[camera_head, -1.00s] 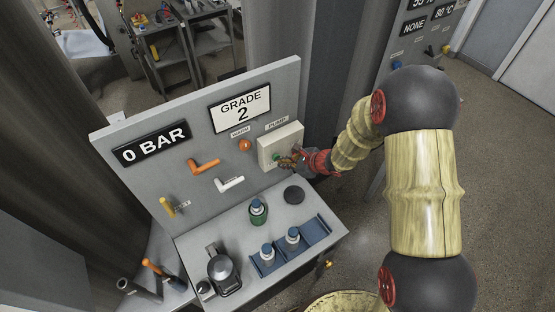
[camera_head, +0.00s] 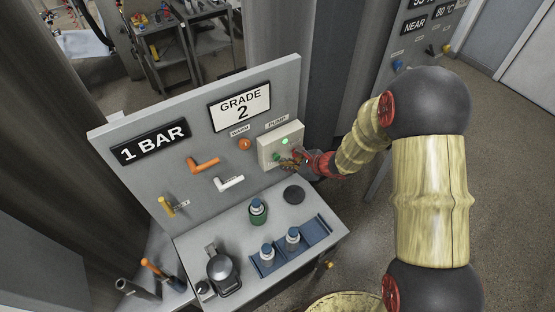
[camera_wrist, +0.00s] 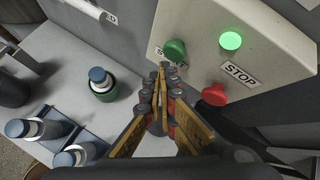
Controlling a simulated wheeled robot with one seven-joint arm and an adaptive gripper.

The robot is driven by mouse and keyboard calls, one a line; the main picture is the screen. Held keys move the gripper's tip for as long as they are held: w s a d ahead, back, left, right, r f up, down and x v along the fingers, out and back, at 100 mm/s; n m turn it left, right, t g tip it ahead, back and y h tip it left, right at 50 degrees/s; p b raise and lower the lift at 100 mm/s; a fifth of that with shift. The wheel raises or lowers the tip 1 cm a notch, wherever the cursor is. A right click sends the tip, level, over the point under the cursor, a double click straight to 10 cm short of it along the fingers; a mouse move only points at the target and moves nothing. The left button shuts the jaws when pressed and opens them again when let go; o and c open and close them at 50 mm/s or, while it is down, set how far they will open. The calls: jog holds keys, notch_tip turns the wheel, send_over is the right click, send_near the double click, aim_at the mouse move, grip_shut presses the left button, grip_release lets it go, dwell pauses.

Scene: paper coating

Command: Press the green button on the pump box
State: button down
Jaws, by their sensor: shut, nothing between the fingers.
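The pump box (camera_head: 267,150) is a cream box on the upright grey panel, under the PUMP label. In the wrist view the box face (camera_wrist: 205,50) carries a green button (camera_wrist: 175,50), a red STOP button (camera_wrist: 215,95) and a lit green lamp (camera_wrist: 230,41). The lamp also glows in the head view (camera_head: 285,141). My gripper (camera_wrist: 163,70) is shut and empty. Its tips are just below the green button and cover part of its label; I cannot tell whether they touch the box. In the head view my gripper (camera_head: 290,163) is at the front of the box.
The display (camera_head: 154,142) reads 1 BAR and the sign (camera_head: 240,106) reads GRADE 2. Orange (camera_head: 204,164) and white (camera_head: 229,184) handles project from the panel. Blue-capped bottles (camera_head: 267,253) stand in a blue rack on the ledge below, near a green-based bottle (camera_head: 258,210).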

jog(key=shift+d, duration=0.1)
jog(key=s+d, duration=0.1)
jog(key=s+b, duration=0.1)
jog(key=s+d, duration=0.1)
jog(key=s, duration=0.1)
jog(key=shift+s+d+b, duration=0.1)
jog(key=shift+d+b, duration=0.2)
jog(key=shift+d, duration=0.05)
dwell(0.9)
